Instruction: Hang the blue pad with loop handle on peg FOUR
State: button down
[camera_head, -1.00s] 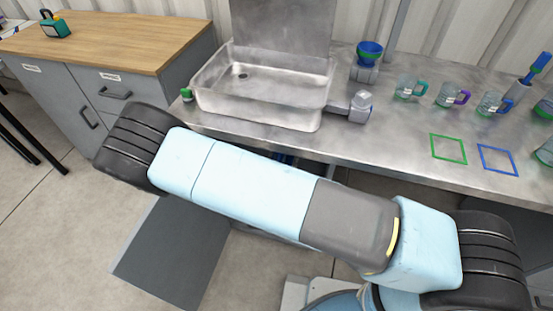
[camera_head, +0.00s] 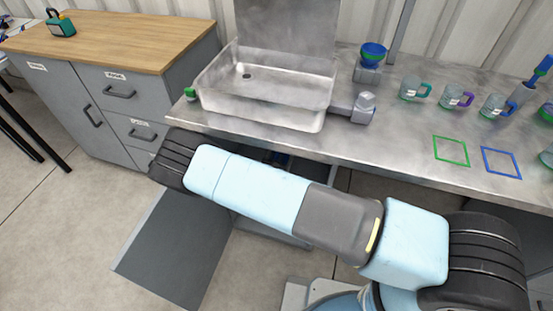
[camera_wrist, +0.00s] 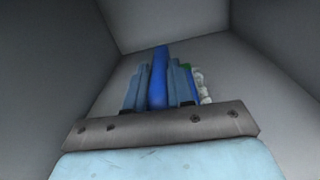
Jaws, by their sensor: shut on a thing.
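In the wrist view my gripper (camera_wrist: 158,88) is shut on a bright blue thing (camera_wrist: 160,65), likely the blue pad, which stands up between the two grey-blue fingers. Its loop handle cannot be made out. Grey walls surround the gripper, as inside a cabinet. In the head view the gripper is hidden behind my arm and below the counter's front edge; a small dark blue patch (camera_head: 281,160) shows there, too small to tell. No numbered peg is visible in either view.
A white and green thing (camera_wrist: 201,84) lies just right of the fingers. A grey panel (camera_head: 180,245) stands open below. A wooden-topped cabinet (camera_head: 120,40) is at left.

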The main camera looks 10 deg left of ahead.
notch_tip(320, 180, down, 2)
jog(key=shift+f, duration=0.2)
jog(key=c, duration=1)
grip_release()
jog(key=shift+s, duration=0.1)
jog(key=s, duration=1.2)
jog(key=shift+a, duration=0.2)
